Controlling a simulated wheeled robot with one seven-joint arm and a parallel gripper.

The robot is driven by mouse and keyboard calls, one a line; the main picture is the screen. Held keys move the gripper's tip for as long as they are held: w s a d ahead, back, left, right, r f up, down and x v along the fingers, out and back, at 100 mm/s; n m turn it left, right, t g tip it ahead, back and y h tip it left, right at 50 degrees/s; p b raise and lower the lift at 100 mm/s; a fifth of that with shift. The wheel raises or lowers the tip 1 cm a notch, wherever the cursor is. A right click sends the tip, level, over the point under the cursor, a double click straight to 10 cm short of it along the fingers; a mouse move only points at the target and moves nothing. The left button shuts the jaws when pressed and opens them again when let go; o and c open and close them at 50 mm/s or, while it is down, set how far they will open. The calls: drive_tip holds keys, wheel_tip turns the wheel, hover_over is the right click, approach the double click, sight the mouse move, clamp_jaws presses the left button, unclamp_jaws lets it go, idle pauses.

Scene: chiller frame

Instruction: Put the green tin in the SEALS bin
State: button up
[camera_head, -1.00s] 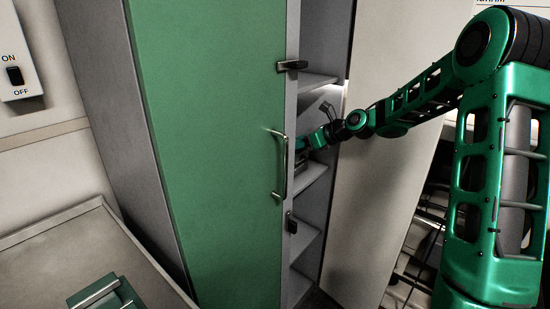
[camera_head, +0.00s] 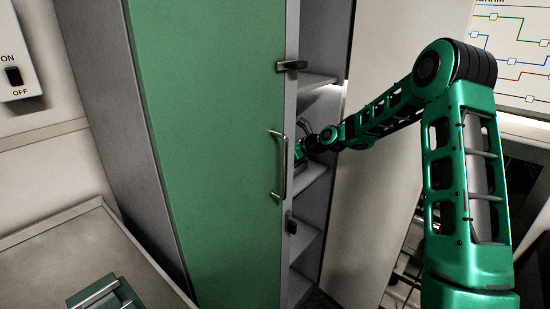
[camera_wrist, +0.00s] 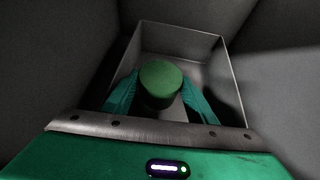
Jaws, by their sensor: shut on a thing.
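The green tin (camera_wrist: 160,80) is upright between the two teal fingers of my gripper (camera_wrist: 160,92) in the wrist view, and the gripper is shut on it. A grey open-topped bin (camera_wrist: 232,85) lies around and beyond the tin in that view. I cannot tell whether the tin is above the bin's floor or touching it. No label shows on the bin, so I cannot tell its name. In the head view my wrist reaches into the shelves of a tall cabinet (camera_head: 293,80); the tin and fingertips are hidden behind the cabinet's front.
The cabinet's green door (camera_head: 205,150) with a metal handle (camera_head: 281,165) stands left of the opening. A pale panel (camera_head: 375,140) is to the right. Shelves (camera_head: 305,240) continue below my wrist. A grey worktop (camera_head: 70,250) lies at lower left. Dark walls surround the bin closely.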

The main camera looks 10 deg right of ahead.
drive_tip(key=shift+w+a+f, duration=0.15)
drive_tip(key=shift+f, duration=0.6)
drive_tip(key=o, duration=0.8)
drive_tip(key=shift+o, duration=0.2)
drive_tip(key=shift+r, duration=0.1)
